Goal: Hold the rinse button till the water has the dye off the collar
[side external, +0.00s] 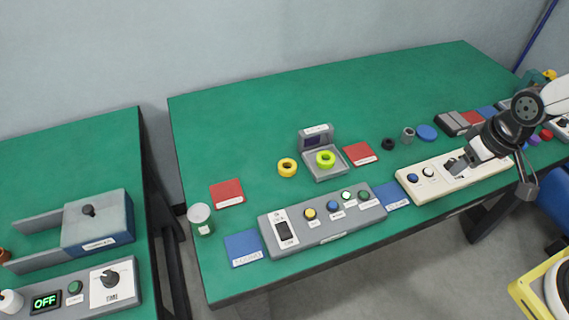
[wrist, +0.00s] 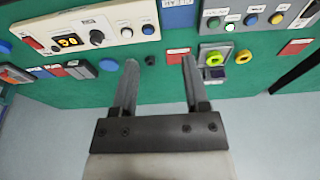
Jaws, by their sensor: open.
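My gripper (side external: 456,164) hangs over the cream control panel (side external: 409,183) in the side view. In the wrist view its two fingers (wrist: 160,62) are apart with nothing held between them. Which button is the rinse button cannot be read. The grey panel (side external: 323,232) carries yellow (side external: 310,213), blue (side external: 333,205), white (side external: 347,195) and green (side external: 364,195) buttons. The cream panel has a blue button (side external: 412,178) and a white button (side external: 428,172). A lime ring (side external: 326,158), possibly the collar, sits on a small grey device (side external: 310,170). No water or dye can be made out.
A yellow ring (side external: 287,167) lies left of the device. A black ring (side external: 388,144), grey cup (side external: 408,134) and blue disc (side external: 427,132) stand behind the cream panel. A lidded jar (side external: 201,219) stands at the table's left end. The back of the green table is clear.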

